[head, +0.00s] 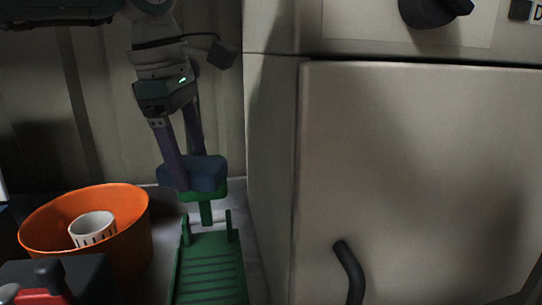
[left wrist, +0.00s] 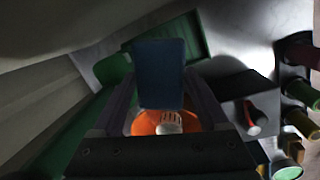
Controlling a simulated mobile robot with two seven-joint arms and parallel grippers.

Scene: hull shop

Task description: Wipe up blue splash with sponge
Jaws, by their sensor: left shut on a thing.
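My left gripper (head: 189,160) is shut on a blue block, which looks like the sponge (head: 204,174). It holds the sponge above a green ribbed rack (head: 210,272) beside the cabinet. A green piece lies right under the sponge, with a green post below it; I cannot tell whether they touch the sponge. In the left wrist view the sponge (left wrist: 160,72) sits between the two fingers, with green parts (left wrist: 192,40) behind it. No blue splash shows in either view. My right gripper is not in view.
An orange bowl (head: 128,222) with a white slotted cup (head: 93,228) stands left of the rack. A dark box with a red part (head: 42,298) is at the lower left. A large pale cabinet (head: 420,170) with a dark handle (head: 349,270) fills the right. Several jars (left wrist: 300,90) show in the wrist view.

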